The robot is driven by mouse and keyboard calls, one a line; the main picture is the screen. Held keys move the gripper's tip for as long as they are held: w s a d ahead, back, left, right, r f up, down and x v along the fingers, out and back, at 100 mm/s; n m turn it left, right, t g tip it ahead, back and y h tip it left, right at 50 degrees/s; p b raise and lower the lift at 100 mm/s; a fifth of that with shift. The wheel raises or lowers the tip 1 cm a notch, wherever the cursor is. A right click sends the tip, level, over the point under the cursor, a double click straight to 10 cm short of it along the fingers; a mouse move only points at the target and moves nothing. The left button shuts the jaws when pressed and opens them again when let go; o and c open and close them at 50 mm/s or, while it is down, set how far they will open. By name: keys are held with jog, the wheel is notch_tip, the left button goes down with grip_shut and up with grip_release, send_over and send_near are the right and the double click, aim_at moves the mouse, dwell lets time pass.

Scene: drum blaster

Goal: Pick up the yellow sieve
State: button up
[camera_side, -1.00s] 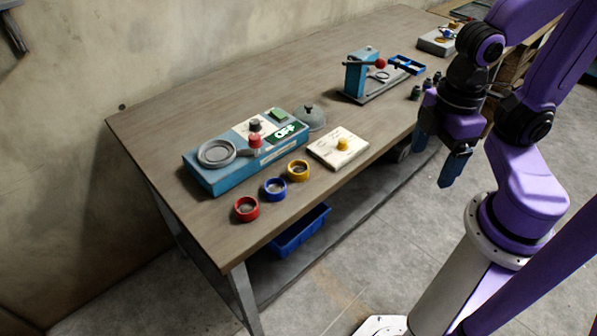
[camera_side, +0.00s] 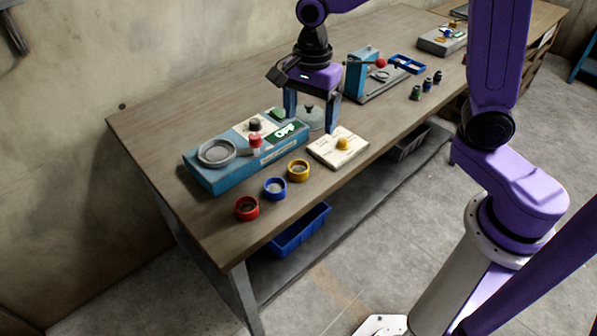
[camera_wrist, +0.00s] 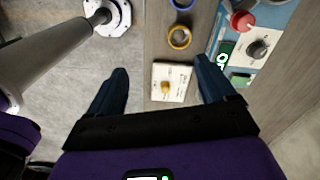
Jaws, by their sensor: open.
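The yellow sieve (camera_side: 298,171) is a small ring on the table near its front edge, right of a blue sieve (camera_side: 275,188) and a red sieve (camera_side: 247,208). It also shows as a ring in the wrist view (camera_wrist: 179,37), beyond the fingertips. My gripper (camera_side: 311,122) is open and empty.
A blue drum blaster box (camera_side: 222,176) with a round port and knobs stands left of my gripper. A white card with a yellow knob (camera_side: 340,147) lies right of the yellow sieve. A blue press (camera_side: 362,72) and small dark bottles (camera_side: 427,84) stand farther right. A blue bin (camera_side: 300,230) is below.

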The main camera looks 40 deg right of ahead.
jog(key=w+m, duration=0.4)
jog(key=m, duration=0.2)
send_over(300, 171)
jog(key=shift+m, duration=0.3)
jog(key=f, duration=1.3)
jog(key=shift+w+a+f, duration=0.15)
jog(key=shift+w+a, duration=0.1)
jog(key=shift+a, duration=0.05)
jog(key=f, duration=0.4)
jog(key=shift+s+d, duration=0.2)
jog(key=shift+d, duration=0.2)
jog(key=shift+f, duration=0.6)
jog(key=c, duration=1.2)
